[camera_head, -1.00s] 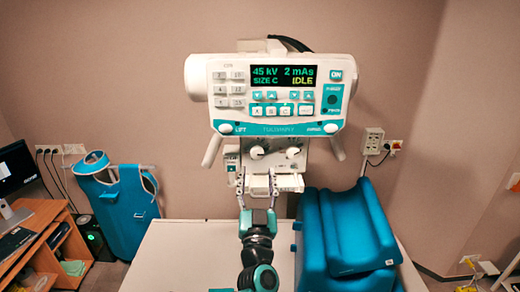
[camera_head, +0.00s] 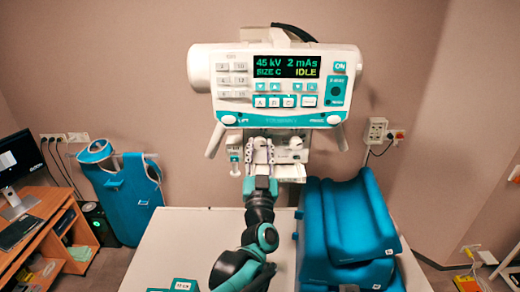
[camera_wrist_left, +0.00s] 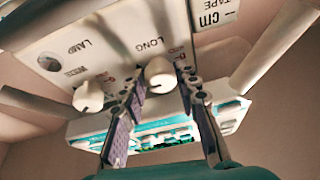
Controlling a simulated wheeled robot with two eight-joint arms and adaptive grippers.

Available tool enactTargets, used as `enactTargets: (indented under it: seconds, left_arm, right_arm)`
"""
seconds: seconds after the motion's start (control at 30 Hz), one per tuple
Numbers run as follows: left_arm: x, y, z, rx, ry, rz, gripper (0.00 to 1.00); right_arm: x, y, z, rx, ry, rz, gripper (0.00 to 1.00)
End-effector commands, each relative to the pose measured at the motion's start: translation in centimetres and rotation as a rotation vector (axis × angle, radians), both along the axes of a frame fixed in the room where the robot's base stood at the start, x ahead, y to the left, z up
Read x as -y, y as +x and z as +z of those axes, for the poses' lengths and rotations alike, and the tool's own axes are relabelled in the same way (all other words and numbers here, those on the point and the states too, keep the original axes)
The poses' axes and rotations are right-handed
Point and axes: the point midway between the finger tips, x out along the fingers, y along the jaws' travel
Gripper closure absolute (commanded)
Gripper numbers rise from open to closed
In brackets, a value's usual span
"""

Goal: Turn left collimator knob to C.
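The collimator (camera_head: 286,172) hangs under the control panel, with a white knob on each side of its front. In the head view the left knob is mostly hidden behind my left gripper (camera_head: 260,147); the right knob (camera_head: 295,142) shows beside it. In the left wrist view, which appears upside down, the left knob (camera_wrist_left: 160,74) marked LONG lies between the fingertips of my left gripper (camera_wrist_left: 160,78). The fingers are apart, one on each side of the knob; contact is not clear. The other knob (camera_wrist_left: 88,97), near LAMP, is outside the fingers. My right gripper is out of view.
The control panel (camera_head: 250,102) above shows 45 kV, 2 mAs, SIZE C, IDLE. Slanted handles (camera_head: 215,140) flank the collimator. Blue cushions (camera_head: 355,225) stand right on the white table (camera_head: 190,240). A desk (camera_head: 45,225) and blue apron (camera_head: 130,195) are left.

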Motion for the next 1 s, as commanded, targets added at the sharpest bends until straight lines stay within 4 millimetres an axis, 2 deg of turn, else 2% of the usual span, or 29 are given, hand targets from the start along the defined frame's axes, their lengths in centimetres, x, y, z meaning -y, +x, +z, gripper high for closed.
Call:
enactTargets:
  seconds: [0.13, 0.37, 0.63, 0.67, 0.7, 0.73, 1.0]
  left_arm:
    - [0.2, 0.0, -0.2, 0.001, -0.054, -0.002, 0.98]
    - [0.3, 0.0, -0.1, 0.000, -0.286, -0.001, 0.98]
    - [0.2, 0.0, 0.0, 0.000, -0.299, 0.000, 0.98]
    - [0.2, 0.0, 0.0, 0.000, -0.298, -0.001, 0.64]
    - [0.2, 0.0, 0.0, 0.000, -0.298, -0.001, 0.53]
    - [0.2, 0.0, 0.0, 0.000, -0.298, -0.001, 0.48]
    - [0.2, 0.0, 0.0, 0.000, -0.297, 0.000, 0.48]
  right_arm:
    - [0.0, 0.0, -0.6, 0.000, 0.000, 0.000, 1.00]
    - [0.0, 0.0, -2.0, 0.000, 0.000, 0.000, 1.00]
    - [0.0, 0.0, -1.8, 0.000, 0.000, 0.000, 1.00]
    - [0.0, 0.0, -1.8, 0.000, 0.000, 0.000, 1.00]
    - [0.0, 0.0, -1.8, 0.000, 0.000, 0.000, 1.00]
    - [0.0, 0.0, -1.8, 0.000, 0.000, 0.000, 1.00]
    - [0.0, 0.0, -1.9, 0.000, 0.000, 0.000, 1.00]
